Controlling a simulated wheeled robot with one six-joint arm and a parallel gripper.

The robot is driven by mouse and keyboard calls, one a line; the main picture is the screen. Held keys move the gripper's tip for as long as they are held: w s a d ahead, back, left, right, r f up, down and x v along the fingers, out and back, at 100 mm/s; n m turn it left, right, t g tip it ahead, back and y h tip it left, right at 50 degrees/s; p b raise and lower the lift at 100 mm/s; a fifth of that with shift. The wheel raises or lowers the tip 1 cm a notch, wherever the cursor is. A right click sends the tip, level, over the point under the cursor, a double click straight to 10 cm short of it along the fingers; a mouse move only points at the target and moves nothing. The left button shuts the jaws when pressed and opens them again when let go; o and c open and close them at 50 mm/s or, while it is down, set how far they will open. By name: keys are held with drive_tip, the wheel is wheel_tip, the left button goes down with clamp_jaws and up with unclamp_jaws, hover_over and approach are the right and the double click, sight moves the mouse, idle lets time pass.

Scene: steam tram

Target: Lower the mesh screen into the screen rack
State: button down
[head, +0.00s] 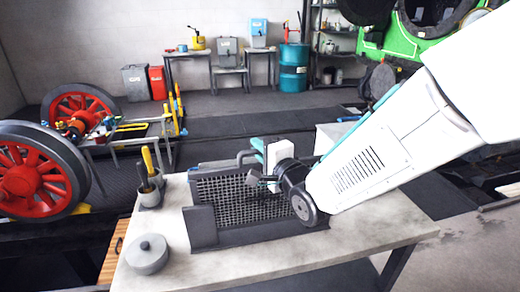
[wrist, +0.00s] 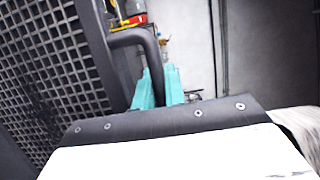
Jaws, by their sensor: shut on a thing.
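The mesh screen (head: 232,198) is a dark framed grid with a bent bar handle (head: 244,156) at its top edge. It stands roughly upright at the screen rack (head: 203,229), a dark grey holder with a low front wall on the bench. The rack's front hides the screen's lower edge, so I cannot tell how deep it sits. My gripper (head: 258,147) is at the screen's top, its teal fingers shut on the handle. In the wrist view the mesh (wrist: 55,60) fills the left, and my gripper (wrist: 158,88) meets the handle (wrist: 132,38). My arm hides the screen's right part.
The pale workbench (head: 340,245) has free room in front and to the right. A round lidded grey pot (head: 147,255) and a grey cup (head: 150,192) with yellow- and black-handled tools stand left of the rack. Red wheels (head: 40,178) stand beyond.

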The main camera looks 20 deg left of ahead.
drive_tip(key=shift+f, duration=1.3)
idle(0.4)
drive_tip(key=c, duration=1.4)
unclamp_jaws()
drive_tip(key=shift+o, duration=0.2)
drive_tip(key=shift+f, duration=0.15)
